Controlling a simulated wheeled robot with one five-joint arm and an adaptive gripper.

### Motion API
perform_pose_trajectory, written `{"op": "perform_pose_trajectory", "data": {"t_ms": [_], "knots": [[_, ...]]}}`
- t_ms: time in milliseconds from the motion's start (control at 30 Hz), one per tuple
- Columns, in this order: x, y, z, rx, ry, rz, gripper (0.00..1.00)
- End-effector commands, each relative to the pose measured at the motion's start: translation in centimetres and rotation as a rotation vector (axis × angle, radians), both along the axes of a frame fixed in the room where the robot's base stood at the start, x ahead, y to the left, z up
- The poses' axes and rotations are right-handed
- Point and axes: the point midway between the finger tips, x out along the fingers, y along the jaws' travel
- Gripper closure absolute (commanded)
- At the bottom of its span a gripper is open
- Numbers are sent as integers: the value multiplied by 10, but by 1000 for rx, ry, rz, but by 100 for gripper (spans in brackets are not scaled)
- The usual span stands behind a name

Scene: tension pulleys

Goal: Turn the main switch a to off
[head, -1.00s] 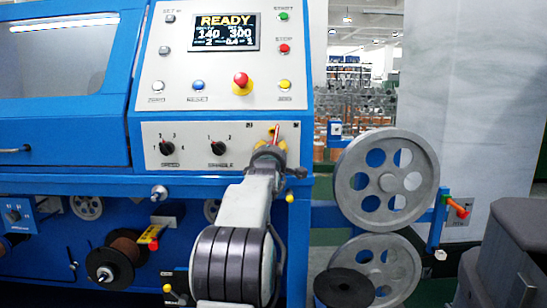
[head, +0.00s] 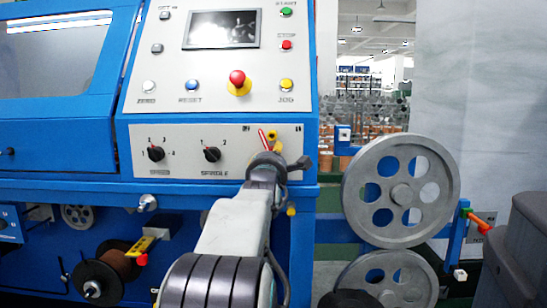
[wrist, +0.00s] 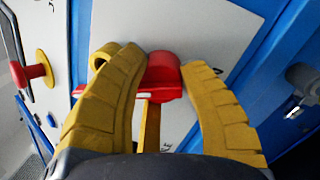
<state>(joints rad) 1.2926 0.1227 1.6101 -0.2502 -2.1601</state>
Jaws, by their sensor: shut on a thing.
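The main switch has a red handle, seen in the wrist view (wrist: 163,72) between my gripper's yellow fingers (wrist: 165,62). In the head view the red handle (head: 263,138) sticks up past my gripper (head: 270,155), tilted to the left, at the right end of the lower panel. My gripper is shut on the handle. Most of the switch body is hidden behind my gripper and wrist in the head view. Its position marks are too small to read for sure.
Two selector knobs (head: 156,154) (head: 212,154) sit left of the switch. Above are a dark screen (head: 221,29), a red mushroom button (head: 237,78) and several push buttons. Large grey pulleys (head: 402,192) stand at the right.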

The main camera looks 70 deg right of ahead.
Motion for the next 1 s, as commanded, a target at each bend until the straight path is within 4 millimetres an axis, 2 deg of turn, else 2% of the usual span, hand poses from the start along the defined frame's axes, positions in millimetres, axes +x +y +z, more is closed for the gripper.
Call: {"op": "perform_pose_trajectory", "data": {"t_ms": [433, 467, 733, 1000], "knots": [[1, 1, 0, -2, 7, 2, 98], [1, 1, 0, -2, 7, 2, 58], [1, 1, 0, -2, 7, 1, 34], [0, 2, 0, -2, 6, 1, 34]]}}
